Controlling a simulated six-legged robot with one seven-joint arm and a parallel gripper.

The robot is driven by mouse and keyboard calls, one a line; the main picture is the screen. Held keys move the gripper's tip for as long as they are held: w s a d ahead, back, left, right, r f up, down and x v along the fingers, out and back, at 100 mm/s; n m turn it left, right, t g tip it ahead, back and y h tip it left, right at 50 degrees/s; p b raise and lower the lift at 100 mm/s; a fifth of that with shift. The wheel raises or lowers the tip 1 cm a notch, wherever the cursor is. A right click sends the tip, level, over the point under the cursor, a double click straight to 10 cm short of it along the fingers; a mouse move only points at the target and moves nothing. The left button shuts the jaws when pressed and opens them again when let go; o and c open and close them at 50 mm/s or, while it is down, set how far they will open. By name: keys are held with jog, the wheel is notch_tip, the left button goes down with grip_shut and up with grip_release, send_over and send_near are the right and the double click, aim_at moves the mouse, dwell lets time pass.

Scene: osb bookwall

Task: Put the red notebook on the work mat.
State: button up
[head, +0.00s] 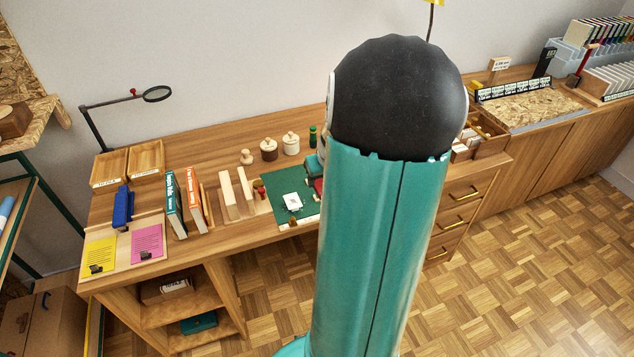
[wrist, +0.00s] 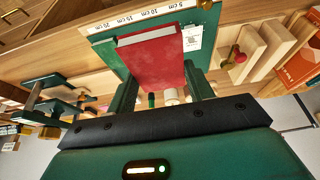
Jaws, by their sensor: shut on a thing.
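The red notebook (wrist: 150,58) is between the fingers of my gripper (wrist: 161,88) in the wrist view, and the gripper is shut on it. The green work mat (wrist: 112,42) shows behind and around the notebook, with a white ruler strip along its edge. In the head view the mat (head: 277,185) lies on the wooden desk, and a bit of the red notebook (head: 318,188) shows over its right part beside my arm. My arm hides the rest of the notebook and most of the gripper there. I cannot tell whether the notebook touches the mat.
A white card (head: 292,202) lies on the mat. Pale wooden blocks (head: 229,195) and upright books (head: 185,203) stand left of it. Lidded jars (head: 291,143) and a green bottle (head: 312,136) stand behind. Trays (head: 146,157) are at the far left.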

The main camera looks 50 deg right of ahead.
jog(key=w+d+f, duration=0.2)
jog(key=d+f, duration=0.1)
jog(key=w+d+f, duration=0.6)
jog(key=shift+w+d, duration=0.1)
jog(key=shift+d, duration=0.15)
jog(key=shift+w+d+f, duration=0.1)
jog(key=shift+d+f, duration=0.05)
jog(key=shift+f, duration=1.65)
jog(key=shift+f, duration=0.4)
jog(key=shift+f, duration=0.2)
